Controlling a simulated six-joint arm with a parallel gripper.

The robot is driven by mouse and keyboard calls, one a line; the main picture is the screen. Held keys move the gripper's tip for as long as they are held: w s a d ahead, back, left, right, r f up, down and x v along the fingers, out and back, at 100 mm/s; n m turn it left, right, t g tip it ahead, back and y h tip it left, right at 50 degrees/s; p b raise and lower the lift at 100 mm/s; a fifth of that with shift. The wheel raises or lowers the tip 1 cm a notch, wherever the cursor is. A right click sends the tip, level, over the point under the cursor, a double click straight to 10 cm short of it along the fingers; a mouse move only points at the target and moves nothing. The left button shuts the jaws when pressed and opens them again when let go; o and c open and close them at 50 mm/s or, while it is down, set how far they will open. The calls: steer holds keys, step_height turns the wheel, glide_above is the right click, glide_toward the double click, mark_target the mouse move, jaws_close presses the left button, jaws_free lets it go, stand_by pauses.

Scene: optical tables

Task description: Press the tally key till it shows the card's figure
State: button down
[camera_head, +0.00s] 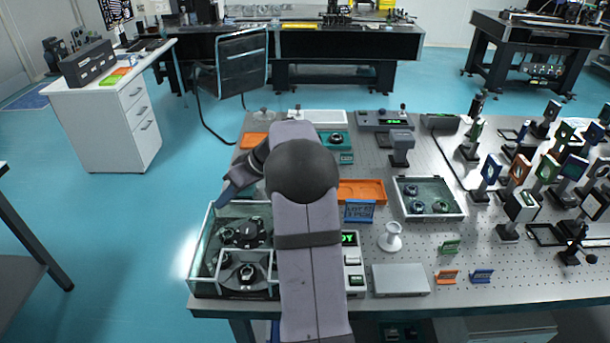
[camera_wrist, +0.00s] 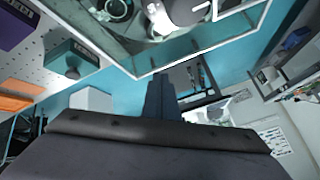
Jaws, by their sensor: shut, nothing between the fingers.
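My gripper (camera_head: 226,194) points down and left, above the back left part of a glass-walled tray. It is shut and empty; its dark closed fingers also show in the wrist view (camera_wrist: 162,98). A pale device (camera_head: 354,268) with a green display and keys stands right of my forearm, which hides its left part. I cannot tell whether it is the tally; only the end of its display text shows. A blue card (camera_head: 359,211) with "LOT" lettering stands behind it; its figure is too small to read.
The glass-walled tray (camera_head: 203,250) holds dark round parts at the front left. An orange tray (camera_head: 366,189), a white spool-shaped piece (camera_head: 391,238) and a silver box (camera_head: 400,280) stand right of my arm. A teal device (camera_head: 346,157) and optics mounts stand farther off.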

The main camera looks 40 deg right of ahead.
steer(key=s+d+r+m+t+h+p, duration=0.1)
steer(key=d+m+h+p, duration=0.2)
steer(key=d, duration=1.1)
steer(key=s+d+r+m+t+h+p, duration=0.1)
steer(key=d+m+t+h+p, duration=0.1)
steer(key=d+m, duration=0.8)
steer(key=d+h+p, duration=0.1)
steer(key=d, duration=0.3)
steer(key=shift+r+h+p, duration=0.25)
steer(key=shift+h+p, duration=0.05)
steer(key=shift+p, duration=0.1)
steer(key=shift+f, duration=0.15)
step_height(320, 180, down, 7)
steer(key=b, duration=0.3)
steer(key=shift+f+b, duration=0.1)
steer(key=shift+b, duration=0.25)
steer(key=shift+f+b, duration=0.65)
steer(key=shift+b, duration=0.2)
steer(key=shift+f+b, duration=0.9)
steer(key=shift+b, duration=0.65)
steer(key=shift+r, duration=0.1)
stand_by(0.3)
steer(key=shift+r+p, duration=0.3)
steer(key=shift+r, duration=0.5)
